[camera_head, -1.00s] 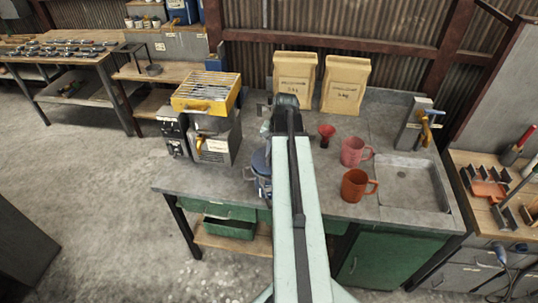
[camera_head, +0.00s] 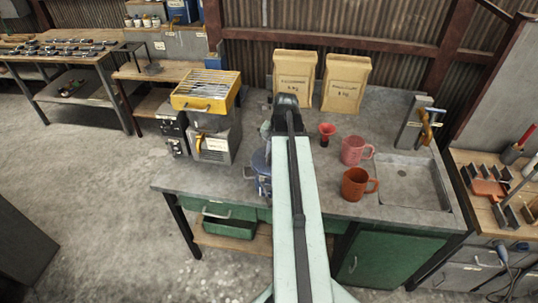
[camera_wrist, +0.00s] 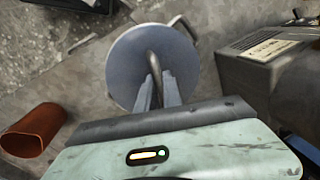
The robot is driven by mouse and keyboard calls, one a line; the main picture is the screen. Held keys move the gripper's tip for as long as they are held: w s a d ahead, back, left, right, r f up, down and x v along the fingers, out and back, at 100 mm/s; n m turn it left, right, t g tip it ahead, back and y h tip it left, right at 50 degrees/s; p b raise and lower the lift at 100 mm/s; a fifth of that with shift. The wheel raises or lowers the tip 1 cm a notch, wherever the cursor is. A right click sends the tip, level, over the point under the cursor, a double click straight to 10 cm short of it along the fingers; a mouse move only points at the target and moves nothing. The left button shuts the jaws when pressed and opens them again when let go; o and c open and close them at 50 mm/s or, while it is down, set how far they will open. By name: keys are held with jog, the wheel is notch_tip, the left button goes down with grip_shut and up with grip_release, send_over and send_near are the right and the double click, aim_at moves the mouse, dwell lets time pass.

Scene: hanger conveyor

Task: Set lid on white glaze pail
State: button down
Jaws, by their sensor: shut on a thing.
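A round blue-grey lid (camera_wrist: 128,62) with an arched metal handle (camera_wrist: 153,62) fills the middle of the wrist view. My gripper (camera_wrist: 156,78) has its two fingers at the handle and is shut on it. A curved side handle (camera_wrist: 186,24) sticks out past the lid's edge, seemingly from a vessel under it. In the head view a blue round vessel (camera_head: 262,172) stands on the bench, mostly hidden behind my arm. I cannot tell whether the lid is seated on it, and no white pail shows clearly.
An orange-brown mug (camera_head: 356,185), a pink mug (camera_head: 354,151) and a red funnel-like piece (camera_head: 326,132) stand right of my arm. A grey machine with a yellow top (camera_head: 212,145) is at left. Two paper bags (camera_head: 345,84) are behind; a sink (camera_head: 412,185) is right.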

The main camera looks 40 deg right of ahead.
jog(key=shift+f+b, duration=0.35)
dwell(0.7)
jog(key=c, duration=1.7)
grip_release()
jog(key=shift+c, duration=0.2)
jog(key=o, duration=0.6)
jog(key=shift+r, duration=0.1)
jog(key=r+p, duration=0.2)
jog(key=s+r+p, duration=0.1)
jog(key=r+p, duration=0.4)
jog(key=shift+s+d+r+p, duration=0.25)
jog(key=shift+d+p, duration=0.05)
jog(key=shift+p, duration=0.1)
